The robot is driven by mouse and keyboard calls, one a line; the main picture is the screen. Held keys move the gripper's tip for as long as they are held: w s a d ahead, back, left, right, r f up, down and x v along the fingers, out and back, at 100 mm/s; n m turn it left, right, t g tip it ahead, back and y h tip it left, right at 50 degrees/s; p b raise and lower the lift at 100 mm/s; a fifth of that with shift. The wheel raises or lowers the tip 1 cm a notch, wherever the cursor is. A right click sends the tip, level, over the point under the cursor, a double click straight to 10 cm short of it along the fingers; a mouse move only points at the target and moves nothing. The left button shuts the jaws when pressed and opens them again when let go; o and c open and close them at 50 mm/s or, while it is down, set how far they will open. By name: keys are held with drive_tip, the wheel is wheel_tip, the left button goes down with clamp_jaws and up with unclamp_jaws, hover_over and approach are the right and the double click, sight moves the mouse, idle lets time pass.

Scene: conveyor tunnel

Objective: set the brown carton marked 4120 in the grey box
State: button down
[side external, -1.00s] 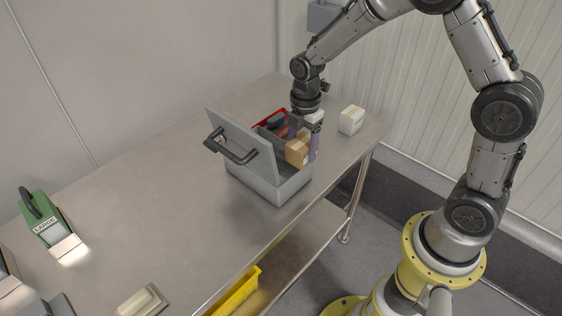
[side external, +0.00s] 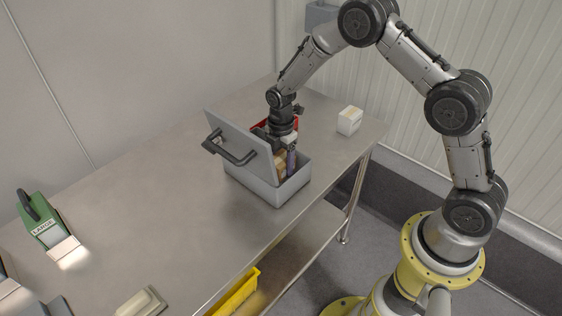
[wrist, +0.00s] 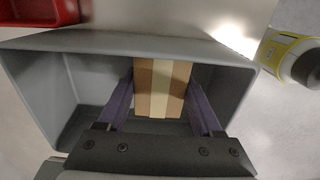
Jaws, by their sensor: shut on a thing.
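The brown carton (side external: 281,164) has a pale tape strip down its middle, seen in the wrist view (wrist: 160,90). I cannot read its number. My gripper (wrist: 160,108) is shut on it, with a purple finger on each side. The grey box (side external: 276,193) stands on the steel table, its lid raised on the left with a dark handle. The gripper points down into the box, and the carton is within its walls, partly hidden by the fingers. I cannot tell whether the carton touches the box floor.
A red bin (wrist: 35,14) sits just behind the box. A white carton (side external: 349,120) stands to the right on the table. A green tool marked LARGE (side external: 45,225) is at far left. A yellow bin (side external: 238,292) is below the tabletop. The table's middle left is clear.

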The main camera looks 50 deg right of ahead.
sight(281, 159)
drive_tip(key=shift+f, duration=0.1)
drive_tip(key=shift+c, duration=0.2)
unclamp_jaws()
wheel_tip(281, 159, up, 12)
drive_tip(key=shift+r, duration=0.25)
